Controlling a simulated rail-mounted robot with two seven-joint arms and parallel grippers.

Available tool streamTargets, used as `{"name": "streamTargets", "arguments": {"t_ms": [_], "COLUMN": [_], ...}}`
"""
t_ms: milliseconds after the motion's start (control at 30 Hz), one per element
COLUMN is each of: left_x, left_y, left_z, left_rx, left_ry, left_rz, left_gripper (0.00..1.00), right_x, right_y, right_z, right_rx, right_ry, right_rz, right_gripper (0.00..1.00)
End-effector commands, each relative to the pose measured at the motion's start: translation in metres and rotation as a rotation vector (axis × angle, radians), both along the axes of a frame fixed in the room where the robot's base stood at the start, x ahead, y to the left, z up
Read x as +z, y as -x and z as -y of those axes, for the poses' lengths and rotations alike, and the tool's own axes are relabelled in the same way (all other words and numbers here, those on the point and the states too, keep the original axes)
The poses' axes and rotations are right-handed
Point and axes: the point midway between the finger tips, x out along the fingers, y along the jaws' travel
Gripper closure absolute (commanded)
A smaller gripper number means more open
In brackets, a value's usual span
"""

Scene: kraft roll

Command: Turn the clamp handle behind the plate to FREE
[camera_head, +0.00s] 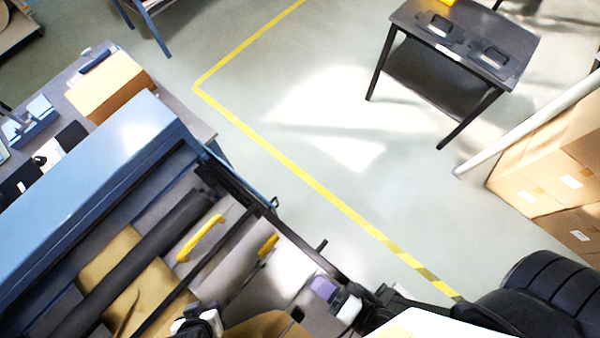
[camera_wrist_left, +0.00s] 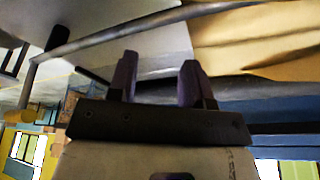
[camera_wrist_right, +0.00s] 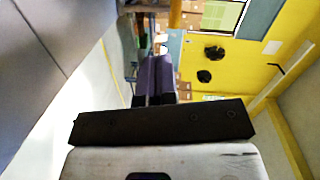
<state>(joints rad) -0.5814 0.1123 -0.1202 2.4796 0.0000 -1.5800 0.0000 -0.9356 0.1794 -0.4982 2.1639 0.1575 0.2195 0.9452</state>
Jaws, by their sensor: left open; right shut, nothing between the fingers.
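I cannot tell for sure which is the clamp handle, and no FREE marking is readable. My right gripper (camera_head: 324,288) is shut and empty, below and right of the short handle, apart from it. Its purple fingers are together in the right wrist view (camera_wrist_right: 155,78). My left gripper (camera_wrist_left: 158,82) is open and empty in the left wrist view, facing a grey panel and bar.
The blue machine (camera_head: 130,150) has dark rollers and tan paper (camera_head: 125,265). A dark table (camera_head: 465,45) stands at the upper right, cardboard boxes (camera_head: 555,165) at the right. A carton (camera_head: 108,85) lies on the left bench. The floor between, with yellow tape (camera_head: 300,175), is clear.

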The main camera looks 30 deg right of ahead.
Motion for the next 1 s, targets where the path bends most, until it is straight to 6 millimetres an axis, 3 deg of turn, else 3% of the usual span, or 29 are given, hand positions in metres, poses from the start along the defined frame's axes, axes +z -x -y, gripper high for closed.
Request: {"name": "streamTargets", "arguments": {"t_ms": [200,367,1000], "left_x": [-0.01,-0.008,0.024], "left_y": [0.0,0.0,-0.001], "left_z": [-0.002,-0.003,-0.001], "left_rx": [-0.004,-0.008,-0.002], "left_ry": [-0.005,-0.011,-0.004], "left_rz": [0.0,0.001,0.003], "left_gripper": [0.54,0.54,0.54], "right_x": [0.003,0.006,0.01], "right_y": [0.02,0.017,-0.082], "right_z": [-0.003,-0.005,-0.044], "right_rx": [-0.059,-0.073,-0.072], "right_ry": [-0.179,-0.217,-0.214], "right_rz": [0.035,0.047,0.048], "right_gripper": [1.0,1.0,1.0]}}
